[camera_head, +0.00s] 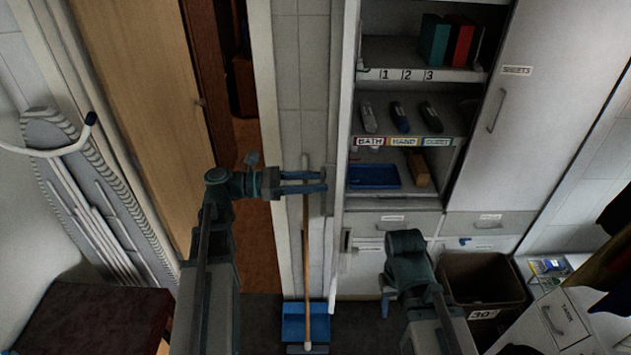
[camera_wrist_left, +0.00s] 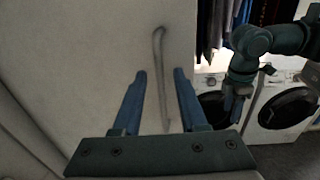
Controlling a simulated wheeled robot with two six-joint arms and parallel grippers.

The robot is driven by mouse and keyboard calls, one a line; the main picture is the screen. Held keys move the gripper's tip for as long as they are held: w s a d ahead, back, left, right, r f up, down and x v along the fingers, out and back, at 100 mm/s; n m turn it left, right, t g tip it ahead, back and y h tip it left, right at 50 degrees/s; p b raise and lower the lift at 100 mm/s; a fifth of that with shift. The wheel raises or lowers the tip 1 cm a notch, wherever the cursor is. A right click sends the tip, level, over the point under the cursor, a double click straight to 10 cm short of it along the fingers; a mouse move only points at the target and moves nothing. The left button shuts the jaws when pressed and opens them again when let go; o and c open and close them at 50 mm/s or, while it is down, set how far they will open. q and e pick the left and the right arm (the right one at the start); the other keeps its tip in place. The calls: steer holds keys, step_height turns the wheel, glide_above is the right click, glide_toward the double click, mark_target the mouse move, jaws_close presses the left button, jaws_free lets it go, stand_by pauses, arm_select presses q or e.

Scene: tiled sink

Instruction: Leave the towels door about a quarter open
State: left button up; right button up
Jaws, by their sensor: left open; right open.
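The towels door (camera_head: 346,120) is the left cabinet door, swung well out and seen almost edge-on in the head view; no label on it is readable. Its panel (camera_wrist_left: 90,50) fills much of the left wrist view, with a long grey bar handle (camera_wrist_left: 160,95). My left gripper (camera_head: 324,181) is open at the handle. In the left wrist view its fingertips (camera_wrist_left: 160,72) lie either side of the bar; contact cannot be told. My right gripper (camera_head: 385,300) hangs low before the drawers, mostly hidden by its arm; it also shows in the left wrist view (camera_wrist_left: 237,104).
The cabinet's open shelves (camera_head: 405,95) hold binders, small items and a blue tray. The sheets door (camera_head: 535,100) is shut. A brown bin (camera_head: 485,278) stands at lower right. A broom (camera_head: 306,240) with a blue dustpan stands left of the towels door.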

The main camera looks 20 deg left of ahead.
arm_select(q)
steer(key=shift+d, duration=0.1)
steer(key=shift+c, duration=0.2)
jaws_close()
stand_by(1.3)
